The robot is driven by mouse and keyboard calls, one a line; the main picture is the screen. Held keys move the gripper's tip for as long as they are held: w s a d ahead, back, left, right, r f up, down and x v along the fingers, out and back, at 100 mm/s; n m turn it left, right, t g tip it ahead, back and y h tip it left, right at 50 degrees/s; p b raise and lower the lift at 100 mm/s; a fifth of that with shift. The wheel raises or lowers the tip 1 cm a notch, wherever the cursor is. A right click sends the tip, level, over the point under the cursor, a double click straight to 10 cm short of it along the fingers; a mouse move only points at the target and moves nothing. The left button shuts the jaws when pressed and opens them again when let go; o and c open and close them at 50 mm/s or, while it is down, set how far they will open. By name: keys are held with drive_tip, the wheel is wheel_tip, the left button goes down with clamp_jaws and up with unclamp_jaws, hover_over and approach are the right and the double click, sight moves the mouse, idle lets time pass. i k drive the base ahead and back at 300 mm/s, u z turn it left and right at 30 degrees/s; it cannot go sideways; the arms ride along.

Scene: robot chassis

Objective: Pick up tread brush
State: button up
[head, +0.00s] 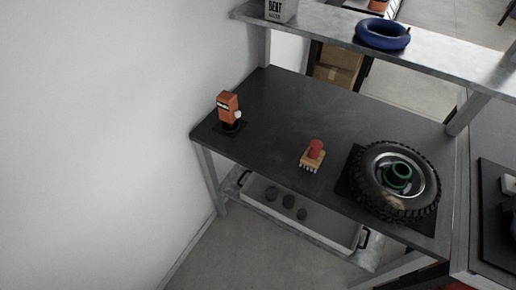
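The tread brush (312,157) stands on the dark tabletop near its front edge, in the middle of the head view. It has a red knob on top, a tan wooden block below, and bristles pointing down toward the front. Nothing touches it. My gripper and arm do not show in this view.
On the table (285,115), an orange-and-black device (228,108) stands left and a knobby tire (370,187) with a green ring (398,175) lies right. A raised shelf (330,22) at the back holds a blue ring (382,34). A tray (325,222) sits below.

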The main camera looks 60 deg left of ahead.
sight(314, 156)
drive_tip(key=u, duration=1.4)
